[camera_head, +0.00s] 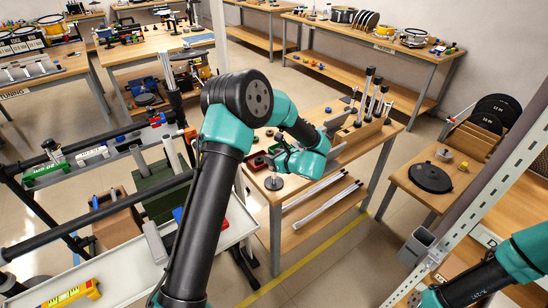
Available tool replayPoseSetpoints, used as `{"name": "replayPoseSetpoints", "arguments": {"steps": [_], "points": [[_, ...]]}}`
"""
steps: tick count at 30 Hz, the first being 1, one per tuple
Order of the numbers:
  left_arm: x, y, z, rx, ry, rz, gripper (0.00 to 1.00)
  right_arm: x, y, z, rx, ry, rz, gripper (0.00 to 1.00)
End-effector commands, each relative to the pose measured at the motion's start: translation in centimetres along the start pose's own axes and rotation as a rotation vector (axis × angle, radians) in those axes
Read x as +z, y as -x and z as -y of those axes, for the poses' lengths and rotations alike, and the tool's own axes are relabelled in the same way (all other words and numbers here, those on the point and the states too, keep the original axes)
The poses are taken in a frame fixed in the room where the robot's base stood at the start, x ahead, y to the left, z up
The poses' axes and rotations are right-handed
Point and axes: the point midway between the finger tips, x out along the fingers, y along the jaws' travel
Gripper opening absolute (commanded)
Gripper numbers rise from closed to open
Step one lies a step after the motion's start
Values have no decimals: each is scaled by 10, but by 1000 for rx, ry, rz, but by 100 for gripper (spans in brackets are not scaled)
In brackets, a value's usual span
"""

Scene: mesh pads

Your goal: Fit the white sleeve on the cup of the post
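My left arm reaches up from the bottom and bends down over the workbench (262,203) in the middle. Its gripper (280,158) is low over the bench's left end, small and partly covered by my teal wrist. I cannot tell whether it is open or holds anything. A round grey base (274,183) with a short thin upright stands just below it near the bench's front edge; I cannot tell if this is the post with the cup. I cannot make out the white sleeve. Only part of my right arm shows at the lower right, its gripper out of view.
A wooden block (362,132) with several dark, light-topped rods stands at the bench's right. Small red and dark parts lie near my gripper. A side table (432,202) holds a black disc (431,177). A metal upright (490,190) crosses the right side.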

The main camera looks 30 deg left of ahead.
Motion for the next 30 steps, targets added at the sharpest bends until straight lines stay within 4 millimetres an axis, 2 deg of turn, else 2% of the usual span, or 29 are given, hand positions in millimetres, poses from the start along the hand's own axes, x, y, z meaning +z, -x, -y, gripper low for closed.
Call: {"name": "replayPoseSetpoints", "arguments": {"steps": [9, 14, 20, 30], "points": [[0, 1, 0, 0, 0, 0, 46, 0, 0, 0, 0, 0, 0, 42], [0, 9, 1, -2, -1, 0, 46, 0, 0, 0, 0, 0, 0, 42], [0, 37, 1, -3, -1, 1, 46, 0, 0, 0, 0, 0, 0, 42], [0, 102, 1, -3, 0, 0, 46, 0, 0, 0, 0, 0, 0, 42]]}}
